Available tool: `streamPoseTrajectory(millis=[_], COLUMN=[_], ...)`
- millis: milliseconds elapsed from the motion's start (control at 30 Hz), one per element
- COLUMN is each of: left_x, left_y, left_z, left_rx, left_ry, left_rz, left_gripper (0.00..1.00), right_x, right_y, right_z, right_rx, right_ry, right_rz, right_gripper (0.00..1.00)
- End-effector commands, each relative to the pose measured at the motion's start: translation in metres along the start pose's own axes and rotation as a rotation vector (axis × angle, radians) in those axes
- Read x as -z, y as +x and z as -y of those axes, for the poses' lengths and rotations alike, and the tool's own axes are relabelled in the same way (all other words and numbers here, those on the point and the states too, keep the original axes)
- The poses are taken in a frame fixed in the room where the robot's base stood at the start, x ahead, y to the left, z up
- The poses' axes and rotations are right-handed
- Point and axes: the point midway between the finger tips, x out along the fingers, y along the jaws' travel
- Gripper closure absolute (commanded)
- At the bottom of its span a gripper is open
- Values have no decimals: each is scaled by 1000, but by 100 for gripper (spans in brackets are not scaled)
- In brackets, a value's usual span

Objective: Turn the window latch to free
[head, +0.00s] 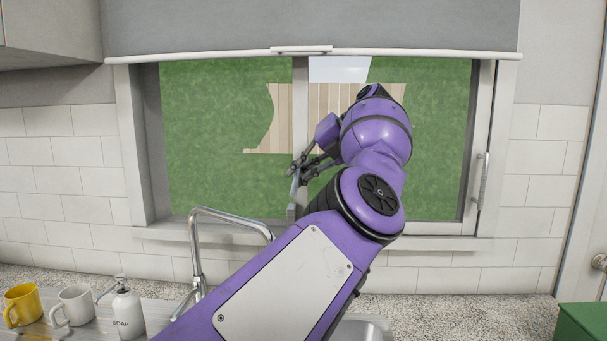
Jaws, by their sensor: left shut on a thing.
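The window (300,70) has two panes split by a light grey centre post. My left gripper (297,172) is at this post, and its dark fingers are closed on the window latch (294,187), a slim grey piece that shows just below the fingertips. The latch is small here and partly covered by the fingers, so its exact angle cannot be told. My purple left arm covers the lower middle of the window. My right gripper is not in view.
A chrome faucet (197,250) rises left of my arm. A yellow mug (22,305), a white mug (75,305) and a soap bottle (125,308) stand at lower left. A vertical handle (482,180) is on the right frame. A green box (585,322) sits at lower right.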

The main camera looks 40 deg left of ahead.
Motion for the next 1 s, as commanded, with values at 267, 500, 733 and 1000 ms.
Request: streamPoseTrajectory(millis=[267,500,733,1000], left_x=[4,5,5,5], left_y=[-1,-1,-1,0], left_z=[-6,-7,-7,-6], left_rx=[0,0,0,0], left_ry=[37,41,41,40], left_rz=[-33,-38,-38,-39], left_gripper=[100,100,80,80], right_x=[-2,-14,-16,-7], right_y=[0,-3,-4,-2], right_z=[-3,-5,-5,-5], right_rx=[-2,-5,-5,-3], right_ry=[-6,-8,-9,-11], right_rz=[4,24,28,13], right_gripper=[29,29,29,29])
